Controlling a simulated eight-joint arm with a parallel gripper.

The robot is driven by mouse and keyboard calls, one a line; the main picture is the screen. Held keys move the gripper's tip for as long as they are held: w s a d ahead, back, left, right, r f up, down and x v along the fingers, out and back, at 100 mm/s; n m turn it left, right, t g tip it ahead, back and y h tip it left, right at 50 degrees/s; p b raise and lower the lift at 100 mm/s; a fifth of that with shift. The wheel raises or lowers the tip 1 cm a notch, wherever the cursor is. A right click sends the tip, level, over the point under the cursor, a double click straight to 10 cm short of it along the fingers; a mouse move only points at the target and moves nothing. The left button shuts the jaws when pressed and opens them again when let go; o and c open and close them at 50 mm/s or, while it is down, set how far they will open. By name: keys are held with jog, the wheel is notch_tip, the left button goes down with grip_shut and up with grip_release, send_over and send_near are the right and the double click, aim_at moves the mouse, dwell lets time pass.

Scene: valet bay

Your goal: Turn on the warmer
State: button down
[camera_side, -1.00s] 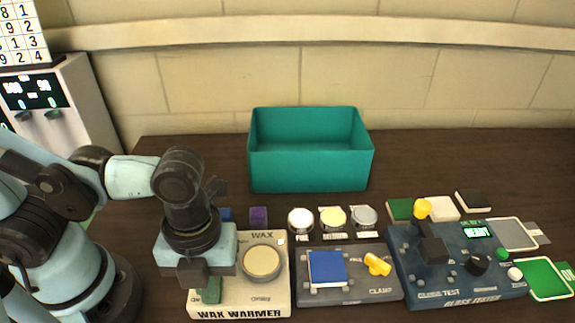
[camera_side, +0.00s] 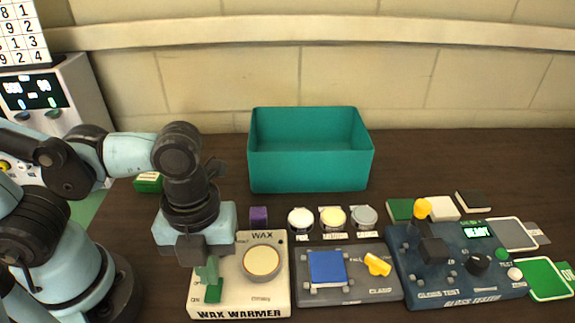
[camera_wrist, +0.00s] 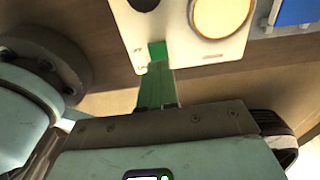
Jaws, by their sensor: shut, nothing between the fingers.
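The wax warmer (camera_side: 240,298) is a cream box at the front, with a round pale wax pot (camera_side: 262,261) on top. Its green switch (camera_side: 214,292) is on the left of the top face, and also shows in the wrist view (camera_wrist: 157,50). I cannot read which way the switch is set. My gripper (camera_side: 207,272) points down over the warmer's left part, with muted green fingers shut and empty. The fingertips (camera_wrist: 157,72) appear just by the switch; whether they touch it is unclear. My gripper hides the warmer's back left corner.
A clamp box (camera_side: 345,290) with a blue pad and yellow lever stands right of the warmer. The blue gloss tester (camera_side: 455,285) is further right. Several small round tins (camera_side: 333,219) stand behind. A teal bin (camera_side: 310,172) is at the back.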

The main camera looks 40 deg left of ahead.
notch_tip(320, 180, up, 12)
jog(key=w+a, duration=0.1)
dwell(0.5)
jog(key=shift+s+d, duration=0.45)
jog(key=shift+s, duration=0.05)
jog(key=shift+s+d+f, duration=0.2)
jog(key=shift+f, duration=2.1)
jog(key=shift+s+d+f, duration=0.2)
jog(key=shift+f, duration=2.1)
jog(key=shift+s+d+f, duration=0.2)
jog(key=shift+f, duration=2.1)
